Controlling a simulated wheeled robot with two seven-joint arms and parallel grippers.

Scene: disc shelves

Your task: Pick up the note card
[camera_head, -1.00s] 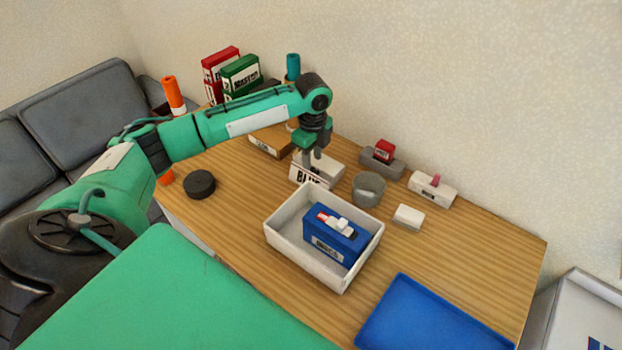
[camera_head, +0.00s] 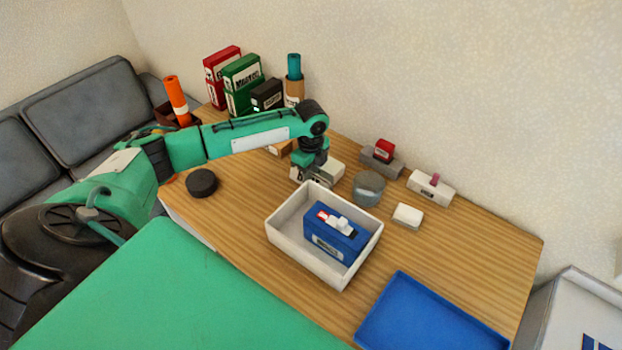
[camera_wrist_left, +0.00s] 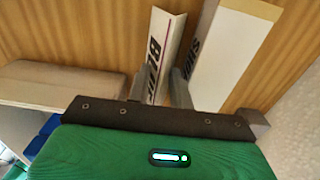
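The note card is a white folded card with dark and red lettering. It stands on the table in the left wrist view (camera_wrist_left: 163,50), and part of it shows in the head view (camera_head: 297,173) behind my gripper. My left gripper (camera_head: 308,178) points down over it. In the wrist view its fingers (camera_wrist_left: 160,90) are apart, one on each side of the card's near end. A small gap shows beside the card, so it does not look clamped. My right gripper is not in view.
A white-topped box (camera_wrist_left: 232,50) stands close to the right of the card in the wrist view. In the head view, a white bin (camera_head: 285,240) with a blue box (camera_head: 335,236) stands in front. A grey cup (camera_head: 368,190) stands right. A blue tray (camera_head: 430,320) lies at the front.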

